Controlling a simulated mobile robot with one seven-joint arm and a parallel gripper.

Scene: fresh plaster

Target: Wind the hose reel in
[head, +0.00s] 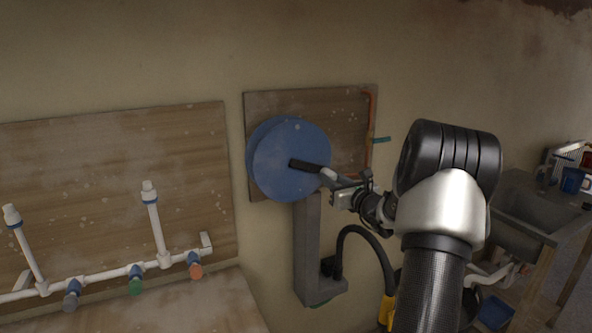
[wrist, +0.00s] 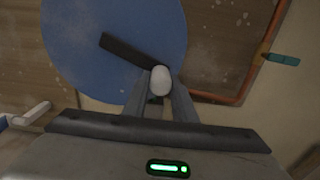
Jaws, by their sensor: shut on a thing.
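The hose reel is a blue disc (head: 285,160) on a grey bracket (head: 308,240) in front of a wooden board on the wall. A dark crank arm (head: 310,166) runs from the disc's centre to the right and slightly down. A pale knob (head: 329,174) sits at its outer end. My gripper (head: 334,180) is shut on this knob at the disc's right side. In the wrist view the knob (wrist: 160,81) stands between the two fingers, with the crank arm (wrist: 128,50) running up and left across the disc. A black hose (head: 365,234) with a yellow end (head: 386,310) hangs below, partly behind my arm.
An orange pipe (head: 371,125) with a teal piece (head: 381,140) runs along the board's right edge. White pipes with coloured valves (head: 135,280) are at left. A sink (head: 525,212) and a blue mug (head: 572,180) stand at right.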

